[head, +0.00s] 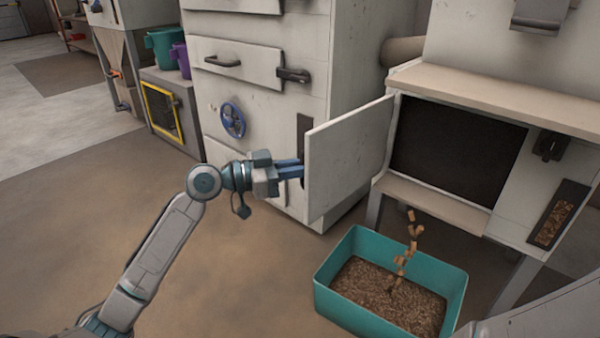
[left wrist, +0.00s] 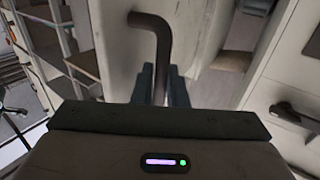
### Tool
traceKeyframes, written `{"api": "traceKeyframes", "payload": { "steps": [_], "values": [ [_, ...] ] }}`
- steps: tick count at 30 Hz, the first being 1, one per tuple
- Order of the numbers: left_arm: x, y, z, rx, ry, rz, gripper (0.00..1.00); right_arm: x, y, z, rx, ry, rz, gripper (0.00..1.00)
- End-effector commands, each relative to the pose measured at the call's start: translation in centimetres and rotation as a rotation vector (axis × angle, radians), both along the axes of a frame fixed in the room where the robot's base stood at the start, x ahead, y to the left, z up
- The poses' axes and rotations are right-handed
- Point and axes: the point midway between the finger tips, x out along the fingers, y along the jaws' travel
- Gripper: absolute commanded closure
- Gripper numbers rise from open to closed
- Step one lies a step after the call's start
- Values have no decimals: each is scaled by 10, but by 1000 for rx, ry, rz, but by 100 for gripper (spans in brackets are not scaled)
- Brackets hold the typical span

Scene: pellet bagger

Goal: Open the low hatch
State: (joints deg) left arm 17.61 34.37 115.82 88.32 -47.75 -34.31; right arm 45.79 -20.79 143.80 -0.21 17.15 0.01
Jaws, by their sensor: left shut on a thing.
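The low hatch's pale door (head: 345,155) stands swung out to the left from the machine on the right. Its dark rectangular opening (head: 455,150) shows. My left gripper (head: 298,170) is at the door's outer face near its free edge. In the left wrist view a dark bent handle (left wrist: 160,35) on a pale panel runs down between the blue fingers of my left gripper (left wrist: 160,85), which are shut on it. In the head view the door hides most of the handle. My right gripper is not in view.
A teal bin (head: 330,270) filled with pellets stands on the floor below the hatch, and pellets are falling into it. A pale cabinet (head: 260,165) with a blue handwheel (head: 232,120) stands behind the door. Open floor lies at left.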

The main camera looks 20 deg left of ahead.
Motion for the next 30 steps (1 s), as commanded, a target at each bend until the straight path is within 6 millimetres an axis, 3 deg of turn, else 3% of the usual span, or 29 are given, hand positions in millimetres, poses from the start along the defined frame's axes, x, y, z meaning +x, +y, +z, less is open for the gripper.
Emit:
{"api": "traceKeyframes", "payload": {
  "steps": [15,16,19,30],
  "values": [
    [2,1,-4,3,8,-12,100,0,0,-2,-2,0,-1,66],
    [1,1,-4,3,8,-12,82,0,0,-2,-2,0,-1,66],
    [1,1,-3,3,6,-13,66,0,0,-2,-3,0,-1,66],
    [-1,3,-2,3,4,-13,66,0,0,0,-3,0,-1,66]
  ]
}}
